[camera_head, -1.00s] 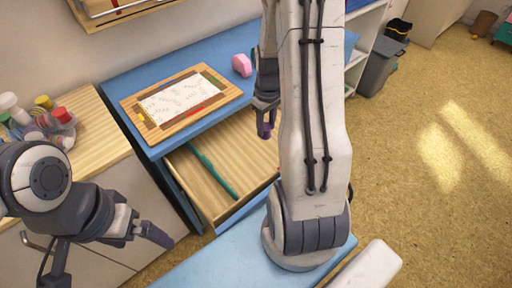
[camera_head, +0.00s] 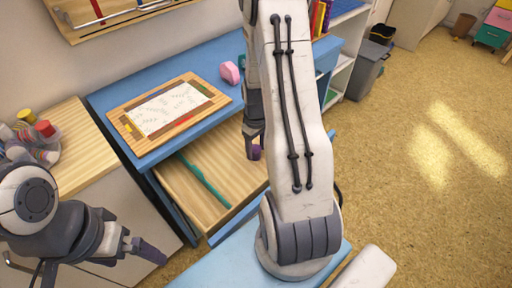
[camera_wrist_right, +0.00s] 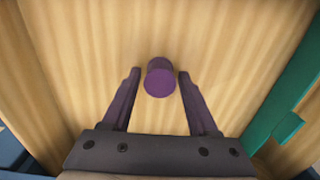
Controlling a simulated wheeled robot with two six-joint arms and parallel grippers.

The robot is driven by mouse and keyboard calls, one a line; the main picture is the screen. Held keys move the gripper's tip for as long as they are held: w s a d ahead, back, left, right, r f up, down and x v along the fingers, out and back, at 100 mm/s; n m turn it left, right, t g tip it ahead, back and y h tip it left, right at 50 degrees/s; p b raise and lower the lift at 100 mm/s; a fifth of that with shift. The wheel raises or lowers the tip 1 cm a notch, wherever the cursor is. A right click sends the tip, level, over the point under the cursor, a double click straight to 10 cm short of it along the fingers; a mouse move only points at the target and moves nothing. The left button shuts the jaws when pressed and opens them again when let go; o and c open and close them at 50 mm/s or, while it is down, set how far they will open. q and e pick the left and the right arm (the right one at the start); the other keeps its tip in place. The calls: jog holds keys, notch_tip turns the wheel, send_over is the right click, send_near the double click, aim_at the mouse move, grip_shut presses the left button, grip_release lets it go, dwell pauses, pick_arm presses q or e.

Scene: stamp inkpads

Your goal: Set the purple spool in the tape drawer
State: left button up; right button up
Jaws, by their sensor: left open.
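The purple spool (camera_wrist_right: 160,82) shows in the right wrist view as a short cylinder with a round end facing the camera. It is between the two fingers of my right gripper (camera_wrist_right: 159,75), over or on the wooden floor of the open tape drawer (camera_wrist_right: 225,65). A narrow gap shows on each side of the spool, so the gripper looks open around it. In the head view the drawer (camera_head: 185,183) is pulled out, and my right gripper (camera_head: 254,153) reaches into it; my arm hides part. I cannot pick out the spool there. My left gripper (camera_head: 143,248) is open and empty.
A green divider strip (camera_head: 205,180) lies across the drawer; it also shows in the wrist view (camera_wrist_right: 285,105). On the blue desk (camera_head: 115,95) are a framed paper board (camera_head: 168,110) and a pink object (camera_head: 229,72). Several colour-topped items (camera_head: 42,142) stand on the wooden counter at left.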

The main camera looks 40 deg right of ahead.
aim_at(256, 149)
jog(key=shift+o, duration=0.2)
jog(key=shift+r, duration=0.3)
notch_tip(256, 149, up, 12)
jog(key=p, duration=0.2)
jog(key=s+a+r+n, duration=0.1)
jog(key=a+r+n, duration=0.15)
jog(key=a, duration=0.85)
jog(key=s+a+r+n, duration=0.15)
jog(key=a+r, duration=0.25)
jog(key=a, duration=0.6)
jog(key=s+a+r+n+y, duration=0.1)
jog(key=s+a+r+n, duration=0.1)
jog(key=s+a, duration=0.8)
jog(key=s, duration=0.4)
jog(key=shift+r, duration=0.1)
